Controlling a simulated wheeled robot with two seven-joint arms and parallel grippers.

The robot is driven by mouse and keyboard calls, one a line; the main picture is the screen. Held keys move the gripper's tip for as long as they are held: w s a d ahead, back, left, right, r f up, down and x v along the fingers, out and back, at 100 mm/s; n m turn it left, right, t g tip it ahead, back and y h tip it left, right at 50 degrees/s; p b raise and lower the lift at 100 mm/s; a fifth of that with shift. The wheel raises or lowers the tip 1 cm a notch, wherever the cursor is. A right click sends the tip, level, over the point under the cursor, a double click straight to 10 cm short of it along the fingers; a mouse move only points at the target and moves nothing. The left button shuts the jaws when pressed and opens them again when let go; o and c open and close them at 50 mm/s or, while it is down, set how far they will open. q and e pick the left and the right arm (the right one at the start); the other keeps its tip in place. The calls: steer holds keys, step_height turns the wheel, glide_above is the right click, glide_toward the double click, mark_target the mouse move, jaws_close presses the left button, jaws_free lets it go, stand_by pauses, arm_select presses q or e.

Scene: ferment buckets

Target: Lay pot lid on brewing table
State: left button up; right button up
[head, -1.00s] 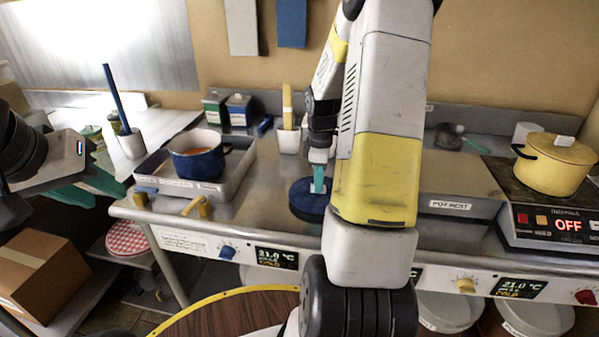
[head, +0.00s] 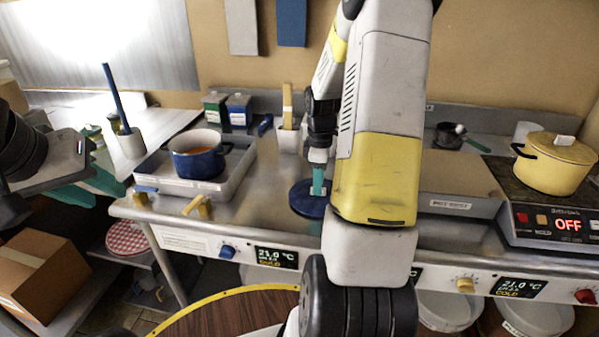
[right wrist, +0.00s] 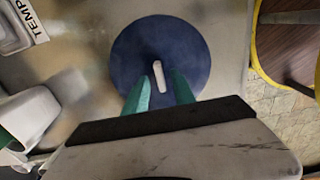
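The blue round pot lid (head: 304,199) lies flat on the steel brewing table (head: 258,207), partly hidden in the head view by my right arm.
A yellow pot (head: 551,172) stands on the hot plate (head: 515,190) at the right. A white holder (head: 288,138) stands behind the lid. Bare table lies between tray and lid.

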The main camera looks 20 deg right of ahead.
step_height(320, 180, up, 10)
steer(key=s+a+r+m+t, duration=0.35)
steer(key=s+a+r, duration=0.25)
steer(key=a+r, duration=0.3)
steer(key=s+a+r+m+t+y, duration=0.2)
steer(key=s+a+r+m, duration=0.2)
steer(key=s+a+m, duration=0.3)
steer(key=s, duration=0.4)
steer(key=shift+s+a+t, duration=0.35)
steer(key=shift+s+a, duration=0.05)
steer(key=shift+m, duration=0.25)
